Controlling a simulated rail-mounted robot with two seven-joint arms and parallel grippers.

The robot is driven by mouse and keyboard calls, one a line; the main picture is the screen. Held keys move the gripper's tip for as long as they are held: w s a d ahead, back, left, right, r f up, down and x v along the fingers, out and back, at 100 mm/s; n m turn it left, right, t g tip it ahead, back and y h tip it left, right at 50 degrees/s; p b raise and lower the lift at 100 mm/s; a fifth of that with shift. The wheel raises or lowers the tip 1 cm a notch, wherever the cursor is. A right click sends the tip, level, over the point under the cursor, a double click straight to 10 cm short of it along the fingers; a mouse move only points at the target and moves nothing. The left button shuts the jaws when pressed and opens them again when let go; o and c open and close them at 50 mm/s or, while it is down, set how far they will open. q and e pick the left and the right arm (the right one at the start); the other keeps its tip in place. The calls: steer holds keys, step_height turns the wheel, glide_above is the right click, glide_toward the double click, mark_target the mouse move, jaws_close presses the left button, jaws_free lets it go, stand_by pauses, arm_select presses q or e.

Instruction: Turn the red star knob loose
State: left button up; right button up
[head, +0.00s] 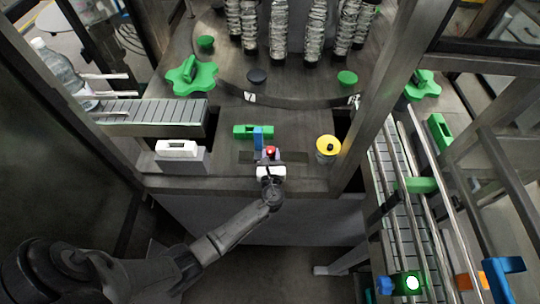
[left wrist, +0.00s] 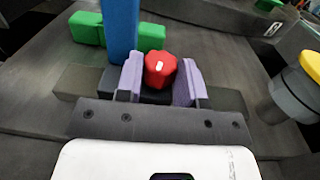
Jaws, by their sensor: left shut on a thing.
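The red star knob (head: 270,151) sits at the front middle of the machine table, beside a blue upright post (head: 258,137). In the left wrist view the knob (left wrist: 159,70) shows a white mark on its face. My left gripper (head: 269,158) is shut on it, with one pale purple finger on each side in the left wrist view. The knob's underside and its mount are hidden behind the gripper. My right gripper is in neither view.
A green block (head: 253,131) lies just behind the post. A yellow-topped grey cylinder (head: 328,148) stands to the right. A white device (head: 177,148) sits on a grey block to the left. Conveyors (head: 155,112) flank the table, and a frame post (head: 385,90) rises at right.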

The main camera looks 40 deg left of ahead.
arm_select(q)
steer(key=n+g+y, duration=0.1)
steer(key=n+g+y+b, duration=0.1)
steer(key=g, duration=0.1)
steer(key=shift+w+d+f+n+y, duration=0.15)
steer(key=shift+w+d+n+y, duration=0.1)
steer(key=shift+n+y, duration=0.15)
steer(key=n+g+y+b, duration=0.1)
steer(key=g, duration=0.1)
steer(key=n+g+y+b, duration=0.1)
steer(key=g, duration=0.1)
steer(key=shift+w+d+n, duration=0.1)
steer(key=shift+w+n, duration=0.1)
steer(key=shift+n, duration=0.1)
steer(key=n+g+b, duration=0.1)
steer(key=g, duration=0.1)
steer(key=n+g+b, duration=0.1)
steer(key=g, duration=0.1)
steer(key=n+g+y+b, duration=0.1)
steer(key=n+g, duration=0.1)
steer(key=shift+w, duration=0.3)
steer(key=shift+n+g+b, duration=0.5)
steer(key=shift+g+b, duration=0.1)
steer(key=shift+g, duration=0.3)
steer(key=o, duration=0.9)
